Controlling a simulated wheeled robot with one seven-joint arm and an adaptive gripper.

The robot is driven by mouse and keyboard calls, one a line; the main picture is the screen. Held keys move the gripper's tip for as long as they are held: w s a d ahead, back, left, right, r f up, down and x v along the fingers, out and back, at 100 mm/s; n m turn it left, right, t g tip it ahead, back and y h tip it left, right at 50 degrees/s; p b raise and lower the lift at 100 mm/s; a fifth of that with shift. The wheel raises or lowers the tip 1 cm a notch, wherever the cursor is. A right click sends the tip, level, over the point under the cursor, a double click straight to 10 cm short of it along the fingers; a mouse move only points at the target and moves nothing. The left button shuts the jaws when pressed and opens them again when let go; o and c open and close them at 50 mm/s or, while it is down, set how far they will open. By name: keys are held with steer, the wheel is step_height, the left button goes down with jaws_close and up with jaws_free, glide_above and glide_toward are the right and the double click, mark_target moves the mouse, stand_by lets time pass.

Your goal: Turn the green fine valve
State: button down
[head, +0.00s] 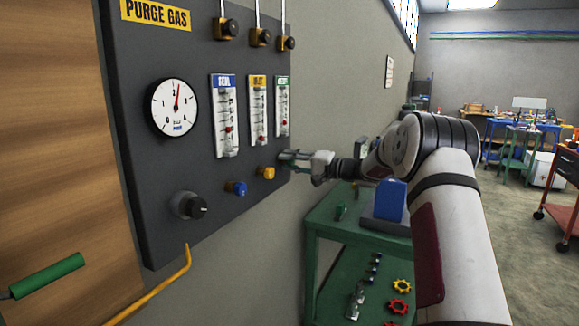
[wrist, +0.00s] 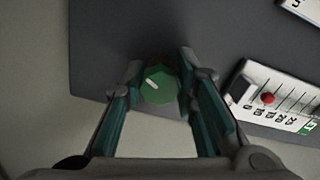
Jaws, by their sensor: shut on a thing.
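The green fine valve (wrist: 160,86) is a round green knob with a white pointer mark, at the panel's edge in the wrist view. My gripper (wrist: 160,80) has its two fingers on either side of the knob and is shut on it. In the head view my gripper (head: 291,156) reaches the lower right edge of the dark panel (head: 185,130), below the green-labelled flowmeter (head: 282,106). The knob is hidden there by the fingers. The green-labelled flowmeter also shows at the right of the wrist view (wrist: 275,100).
The yellow knob (head: 266,173) and blue knob (head: 236,188) sit left of my gripper. A black knob (head: 190,206) and round gauge (head: 173,107) are further left. A green table (head: 345,228) with small parts stands below my arm.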

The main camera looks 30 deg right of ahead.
steer(key=shift+d+m, duration=0.1)
steer(key=shift+m, duration=2.1)
steer(key=c, duration=1.3)
jaws_free()
steer(key=shift+s, duration=0.1)
steer(key=v, duration=1.2)
